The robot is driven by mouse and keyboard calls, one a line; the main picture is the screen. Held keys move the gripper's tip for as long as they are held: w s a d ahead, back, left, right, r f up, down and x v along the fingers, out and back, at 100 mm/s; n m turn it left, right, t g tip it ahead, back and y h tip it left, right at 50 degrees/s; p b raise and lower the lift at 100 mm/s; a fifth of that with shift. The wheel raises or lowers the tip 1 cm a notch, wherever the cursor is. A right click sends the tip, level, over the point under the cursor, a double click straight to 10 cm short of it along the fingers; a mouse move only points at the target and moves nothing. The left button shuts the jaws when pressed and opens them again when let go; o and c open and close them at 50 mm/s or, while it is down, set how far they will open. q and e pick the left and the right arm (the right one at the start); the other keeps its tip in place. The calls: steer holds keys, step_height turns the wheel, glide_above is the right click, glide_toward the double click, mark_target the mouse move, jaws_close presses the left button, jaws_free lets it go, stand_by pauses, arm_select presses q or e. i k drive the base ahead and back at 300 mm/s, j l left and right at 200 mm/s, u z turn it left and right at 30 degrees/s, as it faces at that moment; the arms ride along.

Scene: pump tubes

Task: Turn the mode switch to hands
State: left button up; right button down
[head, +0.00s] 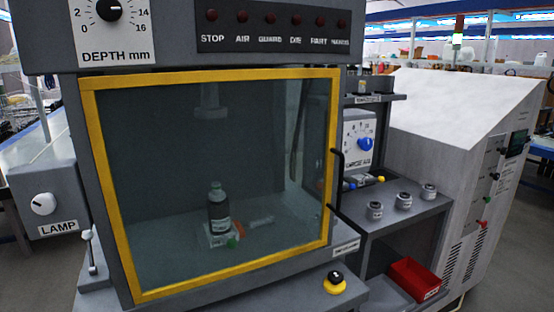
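No switch with a readable mode label shows in the head view. A black knob on a yellow base (335,283) sits at the machine's front edge; I cannot tell its marking. A white LAMP knob (43,204) is on the grey box at left. A black DEPTH mm dial (109,10) is at top left. A blue knob (365,144) is on a white dial plate at right. A small lever (91,250) stands at the lower left. Neither of my grippers is in view.
The yellow-framed guard window (88,130) is closed; behind it a dark bottle (218,207) stands on a small base. Dark indicators (269,18) line the top panel. A side shelf (395,196) holds small capped jars, with a red bin (414,279) below. A grey cabinet (440,150) stands right.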

mark_target(496, 175)
steer(key=z, duration=1.3)
steer(key=i+l, duration=0.65)
steer(key=i, duration=0.15)
